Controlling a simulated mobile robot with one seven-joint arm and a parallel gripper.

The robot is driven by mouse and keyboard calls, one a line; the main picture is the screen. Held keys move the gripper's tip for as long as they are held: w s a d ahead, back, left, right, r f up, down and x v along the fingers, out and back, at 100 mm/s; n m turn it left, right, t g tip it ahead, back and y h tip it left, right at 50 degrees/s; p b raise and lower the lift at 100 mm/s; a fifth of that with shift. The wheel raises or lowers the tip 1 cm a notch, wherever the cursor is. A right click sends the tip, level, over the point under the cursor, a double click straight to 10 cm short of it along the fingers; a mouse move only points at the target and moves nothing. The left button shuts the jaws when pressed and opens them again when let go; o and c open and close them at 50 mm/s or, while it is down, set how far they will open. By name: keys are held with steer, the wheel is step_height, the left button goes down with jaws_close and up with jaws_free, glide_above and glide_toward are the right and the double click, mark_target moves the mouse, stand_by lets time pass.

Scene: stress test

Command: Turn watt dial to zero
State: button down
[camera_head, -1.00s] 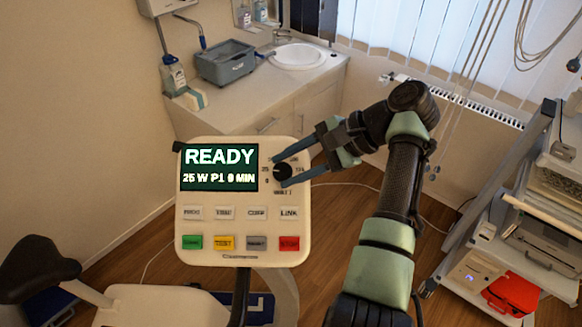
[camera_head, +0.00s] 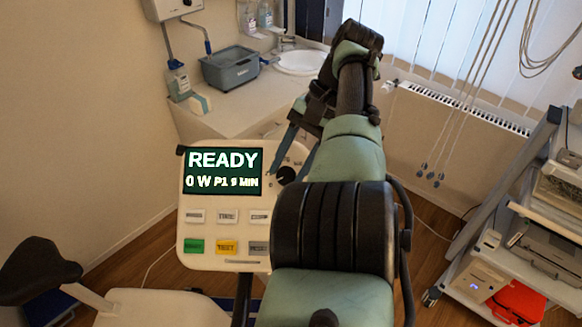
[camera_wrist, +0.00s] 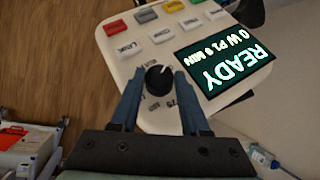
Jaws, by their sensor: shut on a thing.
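The watt dial (camera_head: 287,175) is a black round knob on the right of the white console panel (camera_head: 190,205). In the wrist view the dial (camera_wrist: 159,78) shows a white pointer mark and sits between the tips of my blue fingers. My gripper (camera_wrist: 157,85) is shut on the dial. In the head view my gripper (camera_head: 293,160) comes from above right, and my arm hides part of the dial's surroundings and the panel's right side. The green-lit display (camera_head: 222,171) reads READY and 0 W P1 9 MIN.
Coloured buttons (camera_head: 226,247) and grey keys (camera_head: 227,216) lie below the display. A counter with a sink (camera_head: 300,62) and a grey basin (camera_head: 229,68) stands behind. A shelf rack (camera_head: 500,200) is on the right. An exercise bike saddle (camera_head: 38,268) is at lower left.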

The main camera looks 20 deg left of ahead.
steer(key=shift+s+f, duration=0.1)
steer(key=shift+f, duration=0.2)
steer(key=c, duration=0.6)
jaws_free()
steer(key=shift+c, duration=0.2)
steer(key=shift+o, duration=1.2)
steer(key=shift+r, duration=0.1)
